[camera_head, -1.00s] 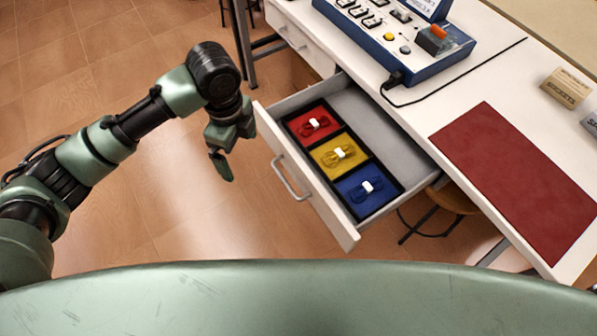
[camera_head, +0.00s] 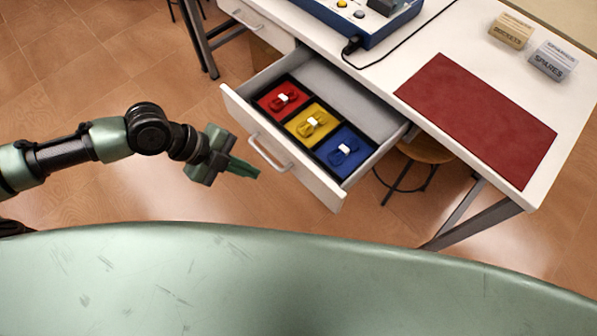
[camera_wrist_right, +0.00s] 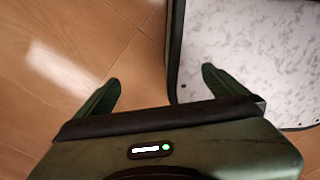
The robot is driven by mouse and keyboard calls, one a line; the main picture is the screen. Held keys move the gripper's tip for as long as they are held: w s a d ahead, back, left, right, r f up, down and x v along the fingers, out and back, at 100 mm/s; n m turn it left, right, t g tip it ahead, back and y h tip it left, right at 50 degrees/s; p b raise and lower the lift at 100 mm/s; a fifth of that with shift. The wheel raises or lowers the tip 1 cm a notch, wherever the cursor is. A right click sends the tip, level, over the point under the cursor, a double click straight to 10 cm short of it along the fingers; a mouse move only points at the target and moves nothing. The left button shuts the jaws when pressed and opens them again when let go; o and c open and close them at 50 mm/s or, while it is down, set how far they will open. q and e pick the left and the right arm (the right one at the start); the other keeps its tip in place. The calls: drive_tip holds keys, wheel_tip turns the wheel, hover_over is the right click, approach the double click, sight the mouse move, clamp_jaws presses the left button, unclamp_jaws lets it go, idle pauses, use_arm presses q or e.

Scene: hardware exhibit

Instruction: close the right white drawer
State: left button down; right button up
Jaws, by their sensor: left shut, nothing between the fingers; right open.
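The right white drawer (camera_head: 292,165) is pulled out from the white table. Its front has a metal bar handle (camera_head: 268,154). Inside is a black tray with red, yellow and blue sections, each holding a small bundle with a white band. My left gripper (camera_head: 250,170) is shut and empty. It points right, in front of the drawer and close to the handle in the picture; I cannot tell if it touches. My right gripper (camera_wrist_right: 158,90) shows only in the right wrist view, open above the wood floor, with a pale speckled panel with a dark edge near its right finger.
The table top (camera_head: 375,80) carries a blue control box (camera_head: 350,25) with a cable, a dark red mat (camera_head: 478,115) and two small labelled boxes, tan (camera_head: 510,30) and grey (camera_head: 553,60). A stool (camera_head: 425,152) stands under the table. A closed white drawer (camera_head: 262,28) is farther left.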

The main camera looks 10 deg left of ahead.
sight(302, 176)
use_arm(q)
drive_tip(key=w+d+f, duration=0.1)
drive_tip(key=d+f, duration=0.1)
drive_tip(key=w+d+f+p, duration=0.1)
drive_tip(key=w+d+f, duration=0.1)
drive_tip(key=d+f, duration=0.1)
drive_tip(key=w+d+f, duration=0.1)
drive_tip(key=d+f, duration=0.1)
drive_tip(key=d, duration=0.1)
drive_tip(key=shift+w+f+p, duration=0.3)
drive_tip(key=shift+w+f, duration=0.05)
drive_tip(key=shift+f, duration=0.05)
use_arm(e)
drive_tip(key=shift+w+d+r, duration=0.15)
drive_tip(key=shift+w+r, duration=0.7)
drive_tip(key=shift+w, duration=0.25)
drive_tip(key=shift+w, duration=0.15)
use_arm(q)
drive_tip(key=shift+w+d, duration=0.1)
